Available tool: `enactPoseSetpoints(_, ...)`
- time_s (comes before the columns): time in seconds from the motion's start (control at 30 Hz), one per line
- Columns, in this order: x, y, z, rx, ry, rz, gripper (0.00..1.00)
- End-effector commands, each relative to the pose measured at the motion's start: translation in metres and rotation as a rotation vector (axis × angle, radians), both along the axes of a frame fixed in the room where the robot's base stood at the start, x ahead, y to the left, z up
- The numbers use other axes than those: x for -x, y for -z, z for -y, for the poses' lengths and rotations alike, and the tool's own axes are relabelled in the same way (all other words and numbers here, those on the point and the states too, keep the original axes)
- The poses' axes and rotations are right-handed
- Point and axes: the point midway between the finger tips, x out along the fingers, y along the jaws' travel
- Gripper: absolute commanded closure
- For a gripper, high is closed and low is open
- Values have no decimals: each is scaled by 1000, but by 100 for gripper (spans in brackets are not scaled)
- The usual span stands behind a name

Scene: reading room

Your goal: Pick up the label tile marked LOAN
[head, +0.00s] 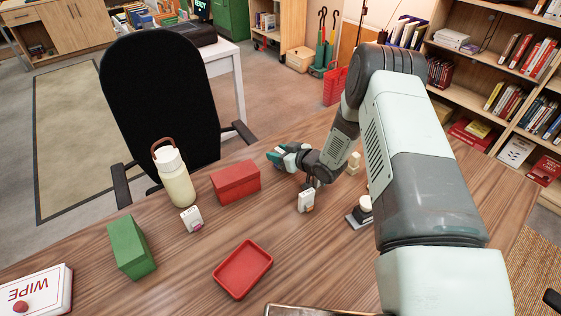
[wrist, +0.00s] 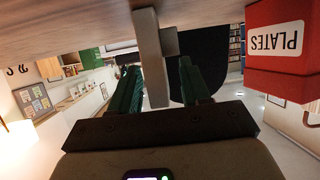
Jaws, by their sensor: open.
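My gripper (head: 279,156) is open, low over the far side of the wooden table, its green fingers pointing left. In the wrist view, where the table is at the top, a pale upright slab with a small block on it (wrist: 150,55) stands between the fingers (wrist: 160,90). There is a gap on its right; contact on the left is unclear. No lettering on the slab shows. In the head view, a white label tile (head: 306,201) with an orange mark stands just nearer than the gripper. Another white tile (head: 191,219) with a pink mark stands left. I cannot surely read LOAN on either.
A red box (head: 236,182), marked PLATES in the wrist view (wrist: 285,50), stands left of my gripper. A cream bottle (head: 176,184), green box (head: 131,248), red tray (head: 242,270) and WIPE box (head: 38,290) stand further left or nearer. A black chair (head: 160,100) is behind the table.

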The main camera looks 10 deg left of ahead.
Motion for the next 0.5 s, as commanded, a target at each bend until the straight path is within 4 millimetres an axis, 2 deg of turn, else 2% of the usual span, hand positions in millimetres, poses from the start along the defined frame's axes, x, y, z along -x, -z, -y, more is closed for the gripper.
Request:
enactPoseSetpoints(0.13, -7, 5, -9, 1, 0, 0, 53)
enactPoseSetpoints(0.37, -8, 6, -10, 1, 0, -1, 53)
enactPoseSetpoints(0.5, -8, 5, -9, 1, 1, 0, 75)
